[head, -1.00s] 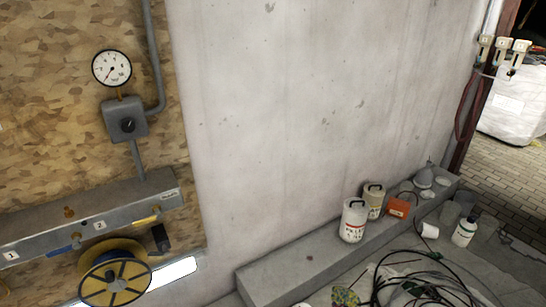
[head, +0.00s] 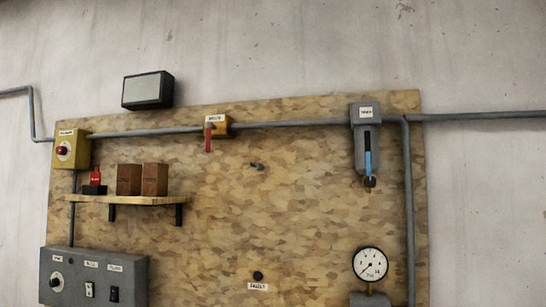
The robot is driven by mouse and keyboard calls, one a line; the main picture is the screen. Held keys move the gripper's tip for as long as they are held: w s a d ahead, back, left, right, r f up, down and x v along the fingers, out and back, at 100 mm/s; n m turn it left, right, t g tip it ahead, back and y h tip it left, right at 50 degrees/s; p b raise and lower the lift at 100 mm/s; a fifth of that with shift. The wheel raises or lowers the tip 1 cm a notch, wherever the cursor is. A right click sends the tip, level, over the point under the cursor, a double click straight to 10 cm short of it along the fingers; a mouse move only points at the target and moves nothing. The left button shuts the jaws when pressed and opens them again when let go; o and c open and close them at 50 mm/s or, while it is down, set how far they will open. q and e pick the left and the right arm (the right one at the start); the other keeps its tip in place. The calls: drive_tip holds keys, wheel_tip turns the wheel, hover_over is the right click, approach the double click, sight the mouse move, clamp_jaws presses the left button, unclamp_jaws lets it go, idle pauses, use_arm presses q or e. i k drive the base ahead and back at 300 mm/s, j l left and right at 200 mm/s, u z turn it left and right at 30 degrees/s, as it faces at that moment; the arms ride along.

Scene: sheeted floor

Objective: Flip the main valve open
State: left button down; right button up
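I cannot tell whether this valve is the main one. A dial gauge (head: 370,264) shows at the lower right of the board, its needle pointing to the lower left. Neither of my grippers is in view.
A yellow box with a red button (head: 62,151) is at the board's left. A wooden shelf (head: 130,200) holds brown boxes and a red item. A grey control box (head: 92,278) is at lower left. A filter unit (head: 367,145) hangs at right. A dark-framed box (head: 148,90) is above the board.

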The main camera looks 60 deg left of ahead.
sight(209, 126)
drive_tip(key=u, duration=2.4)
